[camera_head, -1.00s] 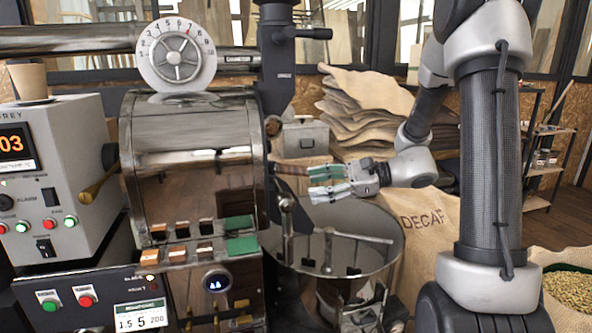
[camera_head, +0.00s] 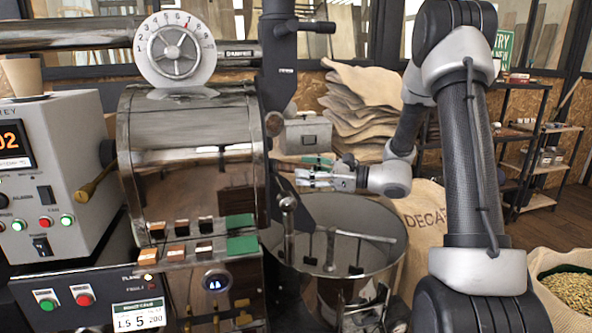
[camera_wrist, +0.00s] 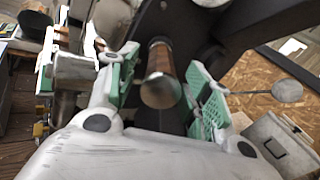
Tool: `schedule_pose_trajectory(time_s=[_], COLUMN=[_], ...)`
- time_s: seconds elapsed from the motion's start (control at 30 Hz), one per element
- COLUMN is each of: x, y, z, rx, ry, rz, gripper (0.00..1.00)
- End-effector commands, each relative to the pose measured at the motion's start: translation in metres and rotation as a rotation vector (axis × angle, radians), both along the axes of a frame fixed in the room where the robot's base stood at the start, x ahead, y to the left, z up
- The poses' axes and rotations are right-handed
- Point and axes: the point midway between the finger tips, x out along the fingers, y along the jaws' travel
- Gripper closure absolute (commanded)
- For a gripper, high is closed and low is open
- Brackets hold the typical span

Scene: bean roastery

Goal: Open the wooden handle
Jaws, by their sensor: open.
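The wooden handle (camera_wrist: 160,62) is a short brown grip with a rounded metal end. In the wrist view it lies between my gripper's green-padded fingers (camera_wrist: 160,88), with visible room on both sides. In the head view the handle (camera_head: 284,167) juts from the right side of the shiny roaster drum (camera_head: 195,150), partly hard to make out. My gripper (camera_head: 308,168) is open at its tip, above the round cooling pan. Whether a pad touches the handle cannot be told.
The cooling pan (camera_head: 385,262) with stirring arms is below my gripper. A dark upright column (camera_head: 277,70) stands beside the drum. A grey metal box (camera_head: 307,136) and stacked sacks (camera_head: 365,110) are behind. A DECAF sack (camera_head: 425,210) stands right of the pan.

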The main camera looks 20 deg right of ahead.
Motion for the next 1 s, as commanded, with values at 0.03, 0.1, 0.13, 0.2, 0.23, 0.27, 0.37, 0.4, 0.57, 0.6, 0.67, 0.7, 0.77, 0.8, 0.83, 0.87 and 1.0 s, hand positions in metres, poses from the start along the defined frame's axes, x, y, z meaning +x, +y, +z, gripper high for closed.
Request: schedule_pose_trajectory(time_s=[0.03,0.1,0.13,0.2,0.23,0.27,0.37,0.4,0.57,0.6,0.67,0.7,0.77,0.8,0.83,0.87,1.0], x=[0.004,0.009,0.012,0.015,0.016,0.017,0.018,0.018,0.018,0.018,0.018,0.018,0.018,0.018,0.018,0.018,0.017], y=[0.008,0.016,0.019,0.024,0.025,0.026,0.028,0.028,0.028,0.028,0.028,0.028,0.028,0.028,0.028,0.028,0.025], z=[0.0,0.0,0.0,0.0,0.0,0.0,0.0,0.0,0.0,0.0,0.0,0.0,0.0,0.0,0.0,0.0,0.0], rx=[0.0,0.0,0.0,0.0,0.0,0.0,0.0,0.0,0.0,0.0,-0.001,-0.001,-0.001,-0.001,-0.001,-0.001,0.0], ry=[0.0,0.0,0.0,0.0,0.0,0.0,0.0,0.0,0.0,0.0,-0.001,-0.001,-0.001,-0.001,-0.001,-0.001,-0.001], rz=[0.003,0.002,0.002,0.001,0.001,0.001,0.0,0.0,0.0,0.0,0.0,0.0,0.0,0.0,0.0,0.0,-0.001], gripper=[0.5,0.5,0.5,0.5,0.5,0.5,0.5,0.5,0.54,0.61,0.72,0.79,0.9,0.98,1.0,1.0,1.0])
